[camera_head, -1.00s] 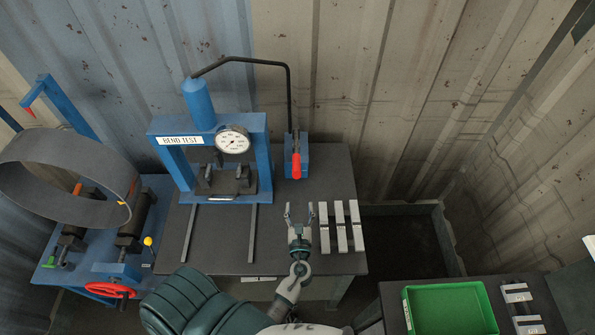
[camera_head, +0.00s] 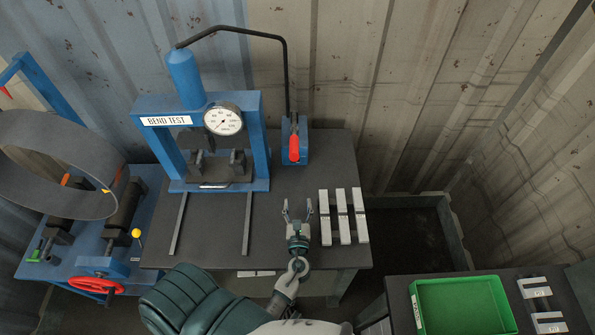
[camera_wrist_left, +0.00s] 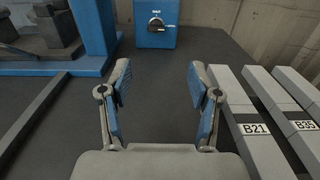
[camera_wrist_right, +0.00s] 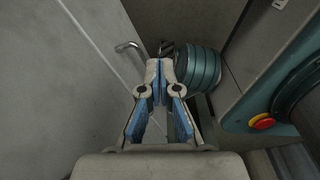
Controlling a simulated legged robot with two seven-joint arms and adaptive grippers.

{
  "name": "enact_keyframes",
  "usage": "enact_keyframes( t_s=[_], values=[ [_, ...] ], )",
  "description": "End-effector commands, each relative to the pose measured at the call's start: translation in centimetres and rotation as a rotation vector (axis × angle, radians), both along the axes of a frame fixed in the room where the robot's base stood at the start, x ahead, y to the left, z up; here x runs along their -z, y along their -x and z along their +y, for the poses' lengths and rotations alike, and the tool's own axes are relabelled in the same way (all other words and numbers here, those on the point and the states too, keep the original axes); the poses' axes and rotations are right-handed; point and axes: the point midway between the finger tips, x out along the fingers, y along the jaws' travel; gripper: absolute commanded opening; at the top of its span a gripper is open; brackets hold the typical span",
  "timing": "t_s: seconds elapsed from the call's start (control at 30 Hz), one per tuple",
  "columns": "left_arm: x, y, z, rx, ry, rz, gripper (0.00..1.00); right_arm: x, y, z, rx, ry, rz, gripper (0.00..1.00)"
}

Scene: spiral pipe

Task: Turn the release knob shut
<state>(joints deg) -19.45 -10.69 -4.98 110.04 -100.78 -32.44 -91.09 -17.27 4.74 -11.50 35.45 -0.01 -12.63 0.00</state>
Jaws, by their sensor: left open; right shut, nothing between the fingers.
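The release knob (camera_wrist_left: 155,24) looks like a small dark knob on the front face of the blue pump block (camera_wrist_left: 155,38), at the top of the left wrist view. In the head view this block (camera_head: 305,150) stands at the back of the bench with a red-gripped lever (camera_head: 294,148); the knob is too small to make out there. My left gripper (camera_head: 297,207) is open and empty over the bench, in front of the block and apart from it. Its spread fingers (camera_wrist_left: 158,80) frame bare bench top. My right gripper (camera_wrist_right: 158,68) is shut and empty, outside the head view.
The blue bend test press (camera_head: 215,135) with its gauge stands left of the block. Several labelled metal bars (camera_head: 342,215) lie close to the right of my left gripper. A green tray (camera_head: 460,305) is on the right bench. A roller machine (camera_head: 85,225) stands at left.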

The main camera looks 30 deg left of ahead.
Motion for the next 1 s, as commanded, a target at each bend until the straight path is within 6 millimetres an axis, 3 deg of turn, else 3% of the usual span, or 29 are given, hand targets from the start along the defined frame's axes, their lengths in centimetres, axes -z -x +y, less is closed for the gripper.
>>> enact_keyframes(
  t_s=[0.07,0.27,0.6,0.8,1.0],
  values=[
    [1.2,0.0,0.2,0.000,0.001,0.002,0.62,1.1,0.0,-0.4,0.000,0.004,0.000,0.00],
    [0.9,-1.6,1.2,0.000,0.001,-0.001,0.62,0.6,-0.1,-0.6,0.001,0.007,-0.002,0.00],
    [0.8,-8.4,5.1,-0.001,-0.002,0.000,0.62,-0.3,-0.3,1.0,0.005,-0.012,-0.005,0.00],
    [0.9,-12.1,7.4,-0.001,-0.002,0.001,0.62,-0.4,-0.3,0.8,0.003,-0.010,-0.005,0.00],
    [1.0,-14.2,8.8,0.000,-0.001,0.003,0.62,-0.3,-0.3,0.2,0.001,-0.003,-0.004,0.00]
  ],
)
